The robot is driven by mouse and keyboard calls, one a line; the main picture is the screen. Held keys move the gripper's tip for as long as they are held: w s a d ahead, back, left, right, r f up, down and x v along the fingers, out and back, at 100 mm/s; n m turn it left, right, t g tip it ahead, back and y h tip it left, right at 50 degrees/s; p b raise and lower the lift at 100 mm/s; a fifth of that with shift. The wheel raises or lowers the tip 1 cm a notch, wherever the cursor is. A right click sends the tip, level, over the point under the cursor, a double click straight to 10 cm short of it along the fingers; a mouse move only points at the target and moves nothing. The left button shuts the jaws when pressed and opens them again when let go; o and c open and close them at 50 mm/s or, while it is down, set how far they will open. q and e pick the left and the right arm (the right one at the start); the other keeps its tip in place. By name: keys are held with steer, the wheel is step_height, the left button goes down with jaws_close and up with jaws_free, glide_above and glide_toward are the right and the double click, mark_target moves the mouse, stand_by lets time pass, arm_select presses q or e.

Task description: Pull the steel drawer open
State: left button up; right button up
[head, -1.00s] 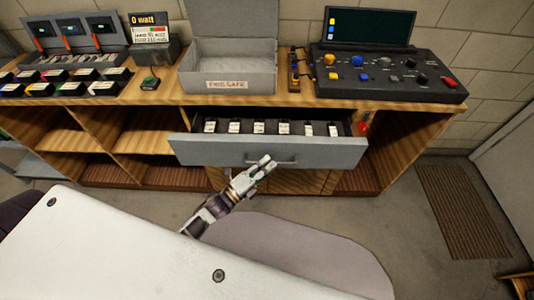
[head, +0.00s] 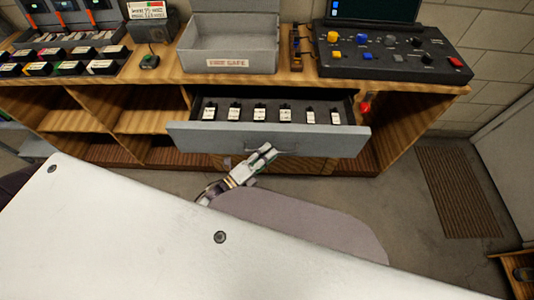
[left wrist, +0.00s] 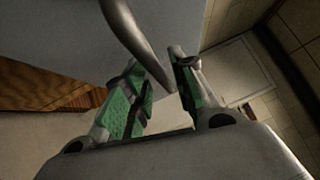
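The steel drawer (head: 220,135) is a grey-fronted drawer under the wooden counter. It stands pulled out, with a row of several small dark items with white labels inside. Its curved handle (head: 286,151) is on the front face, partly hidden by my left gripper (head: 268,151). In the left wrist view the handle bar (left wrist: 138,35) runs down between the green-padded fingers of the left gripper (left wrist: 160,62). My right gripper is not in view.
A grey open box (head: 228,62) and a black control panel (head: 390,52) with coloured knobs stand on the counter (head: 300,78). A red object (head: 365,108) is just right of the drawer. Open shelves lie left.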

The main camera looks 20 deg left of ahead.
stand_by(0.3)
arm_select(q)
steer(key=shift+s, duration=0.1)
steer(key=v, duration=1.1)
steer(key=shift+s+a, duration=0.2)
steer(key=shift+s, duration=0.2)
stand_by(0.5)
